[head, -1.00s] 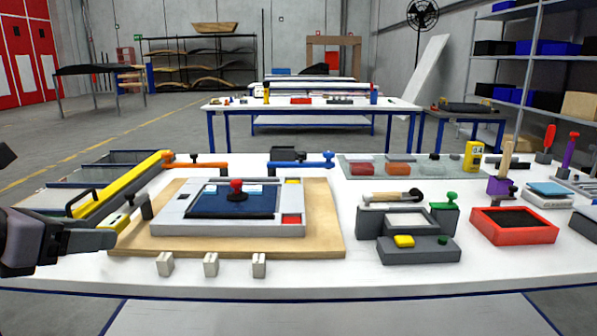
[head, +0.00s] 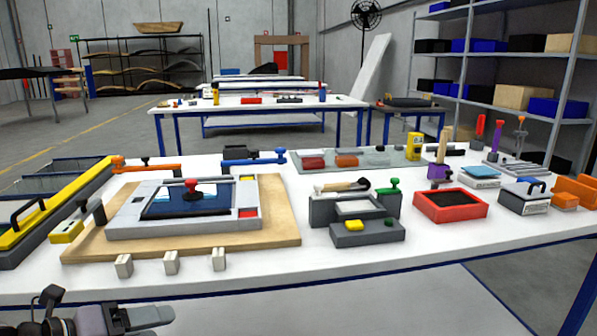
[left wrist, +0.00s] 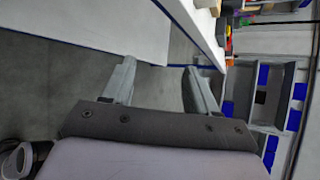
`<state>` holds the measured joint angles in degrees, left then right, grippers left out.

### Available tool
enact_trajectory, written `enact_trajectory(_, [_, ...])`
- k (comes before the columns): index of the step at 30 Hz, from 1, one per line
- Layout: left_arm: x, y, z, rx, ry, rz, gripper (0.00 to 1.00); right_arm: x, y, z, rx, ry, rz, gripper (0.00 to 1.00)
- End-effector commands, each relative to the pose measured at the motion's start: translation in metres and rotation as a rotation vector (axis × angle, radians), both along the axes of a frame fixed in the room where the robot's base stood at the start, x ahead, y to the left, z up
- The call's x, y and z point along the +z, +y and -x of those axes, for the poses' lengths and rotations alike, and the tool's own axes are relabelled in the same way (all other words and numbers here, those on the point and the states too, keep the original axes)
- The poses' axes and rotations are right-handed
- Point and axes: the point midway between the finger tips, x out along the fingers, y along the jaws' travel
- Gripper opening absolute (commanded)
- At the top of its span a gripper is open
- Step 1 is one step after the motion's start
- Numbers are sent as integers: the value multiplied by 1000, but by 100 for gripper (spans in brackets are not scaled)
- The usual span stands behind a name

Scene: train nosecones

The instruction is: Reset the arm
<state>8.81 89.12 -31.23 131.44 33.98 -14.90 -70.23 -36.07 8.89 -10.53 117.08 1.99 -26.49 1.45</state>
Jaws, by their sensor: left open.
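My left gripper (head: 150,317) is at the bottom left of the head view, in front of the white table (head: 285,279) and apart from everything on it. In the left wrist view its two grey fingers (left wrist: 159,72) are spread with nothing between them. A grey frame (head: 120,219) with a dark blue panel and a red knob lies on a tan board (head: 278,215) on the table. My right gripper is in neither view.
Several small pale blocks (head: 171,262) stand near the table's front edge. A grey fixture (head: 368,236), a red tray (head: 450,214) and a yellow bar (head: 62,206) sit on the tabletop. Bare floor shows past the table's right end.

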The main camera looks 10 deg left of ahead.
Motion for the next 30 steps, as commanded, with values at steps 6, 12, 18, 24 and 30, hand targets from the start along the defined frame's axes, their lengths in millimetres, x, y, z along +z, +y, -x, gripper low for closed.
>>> enact_trajectory(6, [-46,-36,2,137,164,343,58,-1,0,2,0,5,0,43])
enact_trajectory(12, [-87,-57,10,314,323,642,58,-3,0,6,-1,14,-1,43])
enact_trajectory(18, [-129,-72,24,538,486,935,58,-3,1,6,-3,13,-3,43])
enact_trajectory(24, [-176,-80,49,810,641,1213,58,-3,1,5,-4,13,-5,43])
enact_trajectory(30, [-218,-85,80,1085,758,1444,58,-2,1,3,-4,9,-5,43])
